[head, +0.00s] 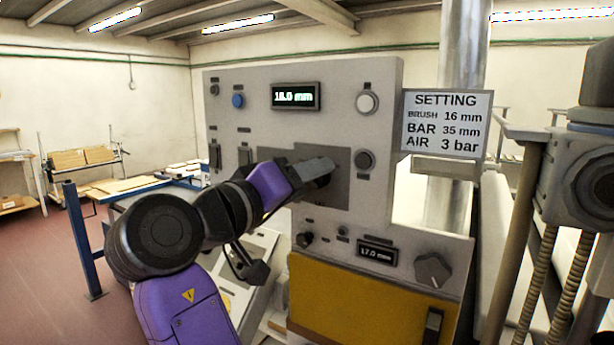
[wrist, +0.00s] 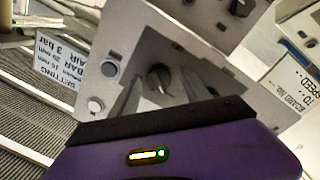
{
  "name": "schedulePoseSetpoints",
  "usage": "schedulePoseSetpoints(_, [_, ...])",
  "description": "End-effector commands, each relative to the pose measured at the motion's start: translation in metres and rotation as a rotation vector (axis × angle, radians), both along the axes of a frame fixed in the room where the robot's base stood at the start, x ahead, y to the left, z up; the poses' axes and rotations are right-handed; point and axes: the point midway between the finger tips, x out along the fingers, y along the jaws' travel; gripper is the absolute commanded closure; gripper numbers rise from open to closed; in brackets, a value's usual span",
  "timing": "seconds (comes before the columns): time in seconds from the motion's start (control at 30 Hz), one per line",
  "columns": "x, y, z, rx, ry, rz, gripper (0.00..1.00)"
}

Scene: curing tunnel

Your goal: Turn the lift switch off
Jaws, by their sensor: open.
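The grey control panel (head: 330,75) stands in front of me. At its middle is a darker grey plate (head: 338,197), largely covered by my arm in the head view. In the wrist view a dark, rounded switch or knob (wrist: 153,78) sits on that plate, between my two fingers. No readable label marks it as the lift switch, and I cannot tell its setting. My gripper (head: 326,172) is at the plate, its fingers apart; it also shows in the wrist view (wrist: 163,88). I cannot tell whether a finger touches the knob.
The panel bears a blue button (head: 238,101), a white button (head: 367,102), a dark button (head: 364,160), an upper display (head: 296,96) and a lower dial (head: 432,269). A setting sign (head: 446,125) juts out at right. A yellow panel (head: 350,305) lies below.

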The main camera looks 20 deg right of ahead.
Motion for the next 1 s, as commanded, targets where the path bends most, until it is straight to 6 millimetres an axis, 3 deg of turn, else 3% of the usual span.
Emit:
schedulePoseSetpoints(0.3, [0.0015,-0.0020,-0.0002,-0.001,0.000,0.001,0.47])
schedulePoseSetpoints(0.5, [0.0014,-0.0018,0.0000,0.000,-0.001,0.001,0.86])
schedulePoseSetpoints(0.6, [0.0014,-0.0018,0.0000,-0.001,-0.001,0.001,1.00])
schedulePoseSetpoints(1.0, [0.0012,-0.0016,-0.0016,0.045,-0.065,0.001,1.00])
